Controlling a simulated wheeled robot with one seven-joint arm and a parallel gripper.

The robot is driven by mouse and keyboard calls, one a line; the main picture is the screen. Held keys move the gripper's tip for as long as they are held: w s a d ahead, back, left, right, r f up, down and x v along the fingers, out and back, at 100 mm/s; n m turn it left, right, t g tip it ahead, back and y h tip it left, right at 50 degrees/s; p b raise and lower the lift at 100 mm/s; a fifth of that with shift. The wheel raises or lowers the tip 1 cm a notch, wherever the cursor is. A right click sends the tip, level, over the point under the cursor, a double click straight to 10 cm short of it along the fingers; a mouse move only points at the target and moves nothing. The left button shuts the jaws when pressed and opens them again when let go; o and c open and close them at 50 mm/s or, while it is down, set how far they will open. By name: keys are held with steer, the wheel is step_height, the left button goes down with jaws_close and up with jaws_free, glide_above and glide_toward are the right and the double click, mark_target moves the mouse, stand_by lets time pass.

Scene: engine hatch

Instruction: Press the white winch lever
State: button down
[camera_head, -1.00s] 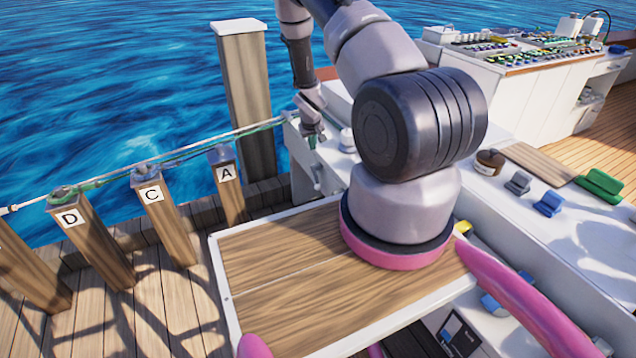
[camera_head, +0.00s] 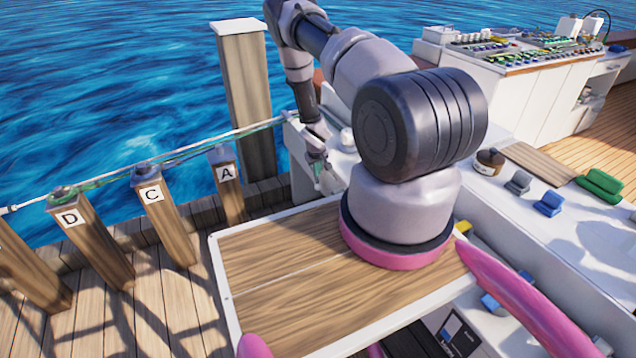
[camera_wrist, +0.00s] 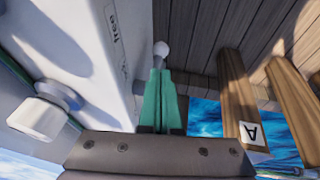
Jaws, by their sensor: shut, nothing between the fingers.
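The white winch lever shows as a round white knob (camera_wrist: 161,48) in the wrist view, beside a white panel (camera_wrist: 119,50) marked "free". My gripper (camera_wrist: 160,72) has its green fingers shut together and empty. Its fingertips lie just below the knob in the picture, very close to it; I cannot tell whether they touch. In the head view my gripper (camera_head: 321,180) hangs at the left side of the white boat wall, beyond the wooden board. The lever is too small to make out clearly there.
Wooden posts, including the one marked A (camera_head: 227,185), stand on the dock to the left. A rope (camera_head: 190,150) runs along the post tops. The wooden board (camera_head: 290,250) is clear.

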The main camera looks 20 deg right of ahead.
mark_target(317, 184)
steer(key=x, duration=0.9)
steer(key=shift+f, duration=0.25)
steer(key=shift+w+f+t, duration=0.35)
steer(key=shift+f+t, duration=0.3)
steer(key=shift+t, duration=0.55)
steer(key=shift+w+f+m+t, duration=0.15)
steer(key=shift+w+f+t, duration=0.1)
steer(key=shift+t, duration=0.35)
steer(key=shift+w+f+m+t, duration=0.2)
steer(key=shift+w+t, duration=0.1)
steer(key=shift+t, duration=0.3)
steer(key=w, duration=0.1)
steer(key=w+f, duration=0.1)
steer(key=shift+w+a+f, duration=0.1)
steer(key=shift+w, duration=0.2)
steer(key=shift+r, duration=0.8)
